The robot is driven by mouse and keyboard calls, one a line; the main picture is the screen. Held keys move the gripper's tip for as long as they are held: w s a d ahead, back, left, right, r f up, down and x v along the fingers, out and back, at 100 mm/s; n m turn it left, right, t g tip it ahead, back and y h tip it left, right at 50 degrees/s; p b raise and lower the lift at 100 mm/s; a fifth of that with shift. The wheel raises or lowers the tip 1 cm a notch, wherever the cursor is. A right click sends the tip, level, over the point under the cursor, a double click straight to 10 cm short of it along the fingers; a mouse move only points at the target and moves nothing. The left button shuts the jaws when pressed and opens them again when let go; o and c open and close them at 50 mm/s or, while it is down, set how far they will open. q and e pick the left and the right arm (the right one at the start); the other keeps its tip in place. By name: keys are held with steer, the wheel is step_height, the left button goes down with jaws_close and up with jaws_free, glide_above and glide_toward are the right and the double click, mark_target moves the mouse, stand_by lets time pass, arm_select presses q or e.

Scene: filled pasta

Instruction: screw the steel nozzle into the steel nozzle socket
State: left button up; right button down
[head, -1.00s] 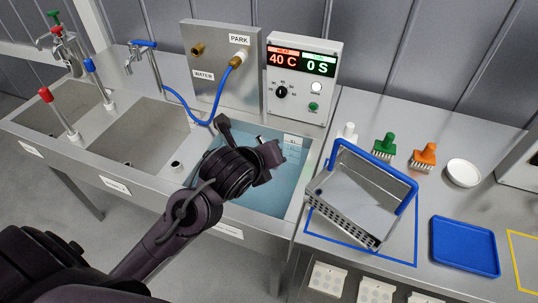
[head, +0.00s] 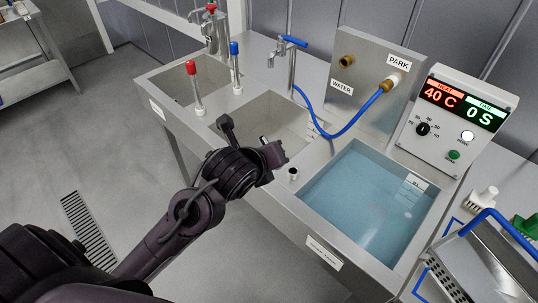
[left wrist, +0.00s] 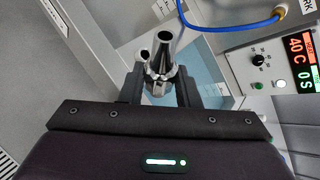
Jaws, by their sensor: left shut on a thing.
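My left gripper (head: 252,142) is shut on the steel nozzle (left wrist: 172,38), a tapered, shiny tube standing up between the fingers in the left wrist view. Only a small bright tip of the nozzle (head: 264,140) shows in the head view. A short steel cylinder with a dark open top (head: 293,174), apparently the nozzle socket, stands on the steel rim between the middle basin and the water bath. It is just right of my left gripper and apart from it in the head view. My right gripper is out of view.
The blue water bath (head: 372,200) lies right of the socket. A blue hose (head: 345,134) hangs from the PARK fitting behind it. A control box (head: 450,120) and basket (head: 490,262) are at right.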

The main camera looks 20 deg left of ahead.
arm_select(q)
steer(key=w+f+m+t+p, duration=0.1)
steer(key=w+f+m+p, duration=0.2)
steer(key=w+m+p, duration=0.1)
steer(key=w+d+f+m+t+h+p, duration=0.1)
steer(key=w+f+m+t+p, duration=0.1)
steer(key=w+f+m+p, duration=0.2)
steer(key=w+p, duration=0.2)
steer(key=w, duration=0.1)
steer(key=shift+w+d+f+m, duration=0.25)
steer(key=shift+w+f+m, duration=0.05)
steer(key=shift+w+m, duration=0.1)
steer(key=shift+s, duration=0.1)
step_height(320, 180, down, 5)
steer(key=b, duration=0.4)
steer(key=shift+f, duration=0.35)
stand_by(1.6)
steer(key=shift+f+b, duration=0.65)
steer(key=shift+f, duration=0.5)
